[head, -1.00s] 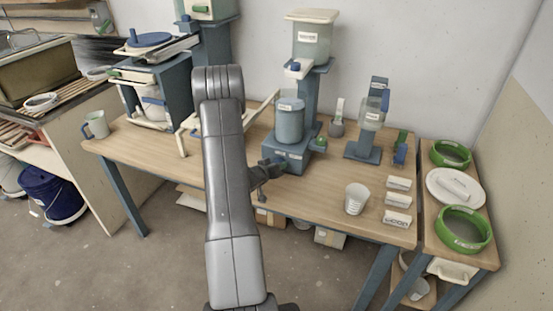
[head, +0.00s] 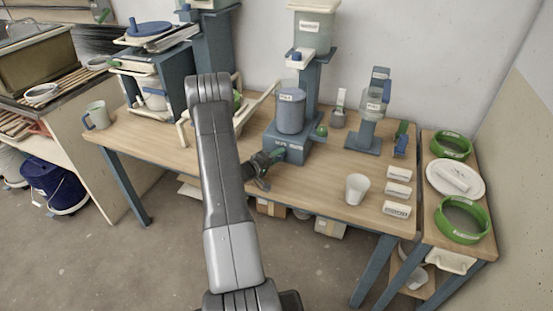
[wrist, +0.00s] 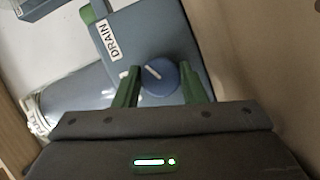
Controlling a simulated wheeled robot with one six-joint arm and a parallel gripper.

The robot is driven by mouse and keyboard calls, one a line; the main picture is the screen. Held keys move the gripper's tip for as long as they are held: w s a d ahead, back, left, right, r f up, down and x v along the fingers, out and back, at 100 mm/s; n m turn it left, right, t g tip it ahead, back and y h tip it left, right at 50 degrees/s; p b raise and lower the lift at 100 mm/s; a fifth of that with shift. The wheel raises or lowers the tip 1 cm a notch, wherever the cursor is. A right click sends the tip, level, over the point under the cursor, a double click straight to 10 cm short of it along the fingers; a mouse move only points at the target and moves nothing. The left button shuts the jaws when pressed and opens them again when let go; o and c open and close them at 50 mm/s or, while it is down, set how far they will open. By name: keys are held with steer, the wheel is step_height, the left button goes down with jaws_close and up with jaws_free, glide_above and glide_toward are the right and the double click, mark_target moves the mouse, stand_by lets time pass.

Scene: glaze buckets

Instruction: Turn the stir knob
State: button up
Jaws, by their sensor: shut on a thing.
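The stir knob (wrist: 158,76) is a round blue knob with a pale pointer line, on the front of a blue base box (wrist: 180,30) in the wrist view. The green fingers of my gripper (wrist: 160,88) stand on both sides of it and are shut on it. In the head view my gripper (head: 275,156) is at the front of the same base box (head: 297,150), and the knob is hidden there. A blue-grey bucket (head: 291,112) stands on the box. A DRAIN label (wrist: 109,39) shows on the box in the wrist view.
A green knob (head: 321,131) sits at the box's right side. A white cup (head: 357,189) and several small labelled white blocks (head: 397,190) are to the right on the wooden table (head: 325,180). A blue stand (head: 362,144) is behind them. The table front between box and cup is clear.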

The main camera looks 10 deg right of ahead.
steer(key=shift+n, duration=0.5)
steer(key=o, duration=1)
steer(key=b+v, duration=0.1)
steer(key=v, duration=0.3)
steer(key=b+v, duration=0.1)
steer(key=v, duration=0.4)
steer(key=b+v, duration=0.1)
steer(key=v, duration=0.4)
steer(key=shift+f, duration=0.35)
